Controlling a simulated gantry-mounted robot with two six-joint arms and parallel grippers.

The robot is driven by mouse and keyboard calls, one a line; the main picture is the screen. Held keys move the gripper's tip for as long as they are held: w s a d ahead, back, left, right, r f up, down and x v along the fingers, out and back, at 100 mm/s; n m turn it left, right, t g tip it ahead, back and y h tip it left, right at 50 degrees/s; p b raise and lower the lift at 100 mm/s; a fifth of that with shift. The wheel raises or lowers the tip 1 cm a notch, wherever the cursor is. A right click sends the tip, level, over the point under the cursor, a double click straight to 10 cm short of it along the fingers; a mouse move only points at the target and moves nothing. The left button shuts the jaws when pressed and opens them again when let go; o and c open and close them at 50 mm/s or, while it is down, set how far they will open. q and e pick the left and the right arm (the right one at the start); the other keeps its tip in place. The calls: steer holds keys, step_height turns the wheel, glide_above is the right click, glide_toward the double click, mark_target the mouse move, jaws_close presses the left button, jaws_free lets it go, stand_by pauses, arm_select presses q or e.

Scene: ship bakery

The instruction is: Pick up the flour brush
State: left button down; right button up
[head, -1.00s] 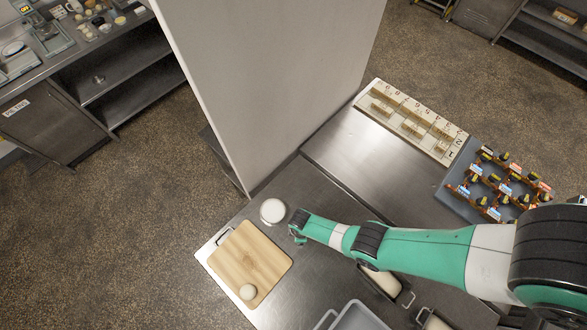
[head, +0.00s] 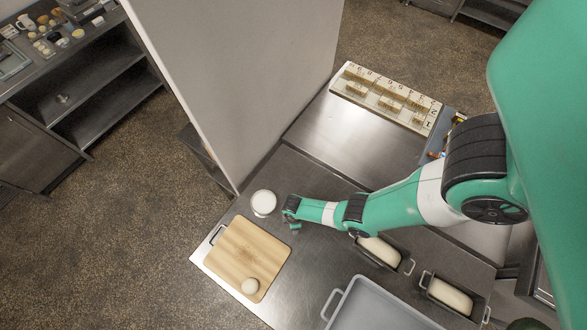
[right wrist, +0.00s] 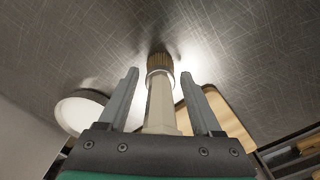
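The flour brush (right wrist: 158,103) shows in the right wrist view, with a pale handle, a light metal-looking collar and brown bristles pointing away from me. My right gripper (right wrist: 161,82) is open, with one finger on each side of the handle and a visible gap on both sides. In the head view my right gripper (head: 289,213) is low over the steel counter, just right of the white round bowl (head: 263,203). The brush cannot be made out there; my arm seems to hide it. My left gripper is not in view.
A wooden board (head: 238,262) with a dough ball (head: 250,286) lies left of my gripper. The bowl also shows in the right wrist view (right wrist: 80,112). Loaf tins (head: 455,297) and a grey tray (head: 375,312) stand nearer. A tall partition (head: 235,80) rises behind.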

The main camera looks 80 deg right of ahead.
jaws_close()
steer(key=shift+r, duration=0.15)
